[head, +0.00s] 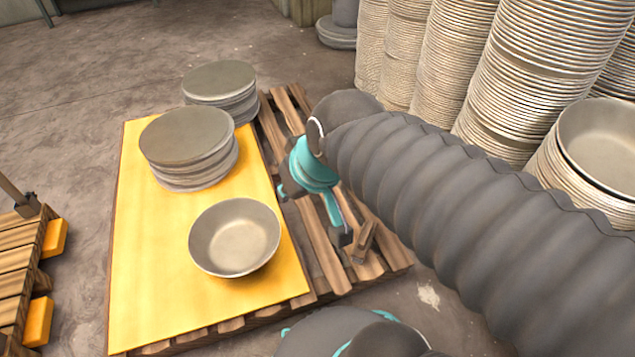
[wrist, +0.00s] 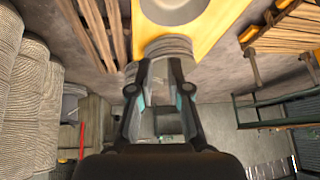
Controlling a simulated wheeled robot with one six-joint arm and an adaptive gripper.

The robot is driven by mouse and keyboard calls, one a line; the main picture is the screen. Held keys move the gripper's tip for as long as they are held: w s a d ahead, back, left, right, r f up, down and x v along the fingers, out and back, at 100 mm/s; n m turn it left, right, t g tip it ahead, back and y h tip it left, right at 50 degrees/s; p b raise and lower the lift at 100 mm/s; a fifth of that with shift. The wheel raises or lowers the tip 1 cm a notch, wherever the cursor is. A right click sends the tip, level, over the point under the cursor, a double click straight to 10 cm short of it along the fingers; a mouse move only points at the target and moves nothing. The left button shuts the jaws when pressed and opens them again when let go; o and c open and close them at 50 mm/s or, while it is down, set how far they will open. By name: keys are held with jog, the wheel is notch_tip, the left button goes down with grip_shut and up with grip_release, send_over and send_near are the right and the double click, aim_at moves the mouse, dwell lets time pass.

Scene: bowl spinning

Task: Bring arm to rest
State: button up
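My gripper (head: 352,243) hangs at the end of my grey-sleeved arm, over the right part of a wooden pallet in the head view. In the wrist view its two fingers (wrist: 162,68) stand apart with nothing held between them. A grey metal bowl (head: 235,238) sits upright at the front right of a yellow sheet (head: 140,280) on the pallet. It is to the left of my gripper and apart from it. The bowl looks empty.
Two stacks of round grey plates (head: 188,138) (head: 219,82) stand behind the bowl. Tall stacks of bowls (head: 560,45) rise at the back right. Another wooden pallet (head: 18,265) is at the left edge. The concrete floor (head: 70,110) is clear at the back left.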

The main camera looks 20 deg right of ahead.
jog(key=shift+m+h, duration=0.8)
jog(key=s+d, duration=0.1)
jog(key=d, duration=0.1)
jog(key=s+d, duration=0.2)
jog(key=shift+s, duration=0.25)
notch_tip(320, 180, up, 2)
jog(key=shift+r+p, duration=0.1)
jog(key=shift+p, duration=1)
